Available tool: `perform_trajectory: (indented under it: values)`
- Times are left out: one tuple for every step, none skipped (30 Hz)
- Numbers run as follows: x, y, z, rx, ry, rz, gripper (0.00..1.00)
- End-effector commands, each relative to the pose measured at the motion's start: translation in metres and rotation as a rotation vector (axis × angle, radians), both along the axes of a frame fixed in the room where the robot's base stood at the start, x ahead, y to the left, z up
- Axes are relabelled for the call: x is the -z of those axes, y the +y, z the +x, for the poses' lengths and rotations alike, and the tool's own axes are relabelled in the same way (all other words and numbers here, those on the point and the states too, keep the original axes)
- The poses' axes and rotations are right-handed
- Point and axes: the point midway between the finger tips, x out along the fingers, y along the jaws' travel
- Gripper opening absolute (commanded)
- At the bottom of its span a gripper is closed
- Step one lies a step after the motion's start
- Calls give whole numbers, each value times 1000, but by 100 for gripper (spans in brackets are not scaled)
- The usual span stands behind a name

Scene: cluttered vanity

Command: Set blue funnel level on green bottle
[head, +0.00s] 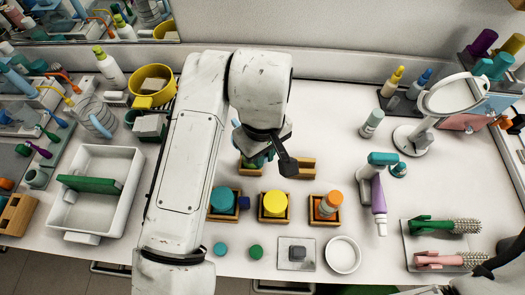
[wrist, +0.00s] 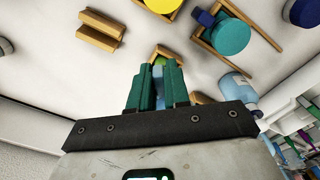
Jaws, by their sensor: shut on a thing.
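My gripper (wrist: 157,80) points down with teal fingers, shut on a narrow blue piece, the blue funnel (wrist: 159,88). Most of the funnel is hidden by the fingers. Just beyond the fingertips a bit of green shows, the green bottle (wrist: 158,62), in a small wooden holder (wrist: 168,52). In the head view my gripper (head: 258,158) is over that back-left wooden holder (head: 245,170), and my arm hides most of it. I cannot tell whether the funnel touches the bottle or is level.
Holders with a teal jar (head: 224,199), a yellow jar (head: 274,203) and an orange-topped bottle (head: 328,204) stand in front. An empty wooden holder (head: 302,167) is close on the right. A round mirror (head: 449,94) stands right; a white bin (head: 113,162) stands left.

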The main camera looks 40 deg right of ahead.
Motion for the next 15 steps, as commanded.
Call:
perform_trajectory:
  values:
    - [0, 0, 0, 0, 0, 0, 0]
    - [0, 0, 0, 0, 0, 0, 0]
    - [1, 0, 0, 0, 0, 0, 0]
    - [1, 0, 0, 0, 0, 0, 0]
    - [2, 0, 0, 0, 0, 0, 0]
    - [2, 0, 0, 0, 0, 0, 0]
    - [3, 0, 0, 0, 0, 0, 0]
    - [4, 0, 0, 0, 0, -1, 0]
    - [5, 0, 0, 0, 0, -1, 0]
    - [5, 0, 0, 0, 0, -1, 0]
    - [6, 0, 0, 0, 0, -1, 0]
    - [6, 0, 0, 0, 0, -1, 0]
    - [7, 0, 0, 0, 0, -1, 0]
    - [7, 0, 0, 0, 0, -1, 0]
    - [8, 0, 0, 0, 0, -1, 0]
